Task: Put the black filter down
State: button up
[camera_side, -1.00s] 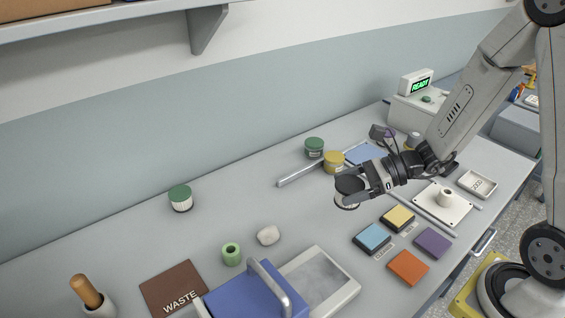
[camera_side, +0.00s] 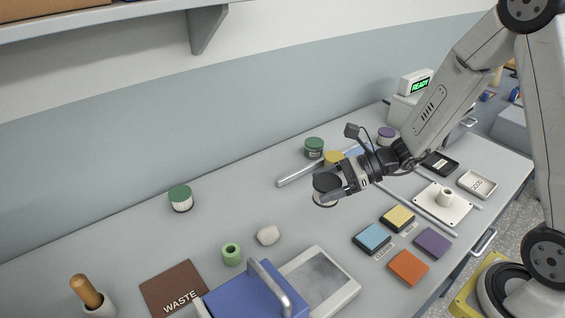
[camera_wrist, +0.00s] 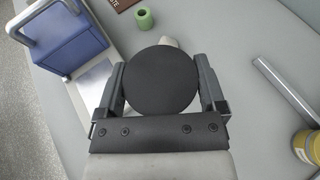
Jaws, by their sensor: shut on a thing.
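The black filter (camera_side: 326,188) has a dark round top and a pale pleated side. My gripper (camera_side: 328,191) is shut on it, with a finger on either side. In the wrist view the filter's black top (camera_wrist: 160,81) sits between the two fingers of my gripper (camera_wrist: 161,84). In the side view the filter is upright over the middle of the grey bench (camera_side: 230,290). I cannot tell whether its base touches the bench or hangs just above it.
Behind are a metal bar (camera_side: 295,175), a green-lidded jar (camera_side: 314,148) and a yellow jar (camera_side: 334,159). Coloured pads (camera_side: 372,238) lie in front.

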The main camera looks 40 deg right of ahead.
jog(key=w+a+f+n+g, duration=0.1)
jog(key=w+a, duration=0.4)
jog(key=a, duration=0.4)
jog(key=w+a, duration=0.5)
jog(key=a, duration=0.3)
jog(key=s+a+n+g+y, duration=0.1)
jog(key=s+a+g, duration=0.1)
jog(key=a, duration=2)
jog(key=shift+d+f, duration=0.2)
jog(key=shift+f, duration=5.05)
jog(key=shift+f, duration=0.15)
jog(key=o, duration=1)
jog(key=shift+c, duration=0.2)
jog(key=shift+r, duration=0.2)
jog(key=shift+v, duration=5.95)
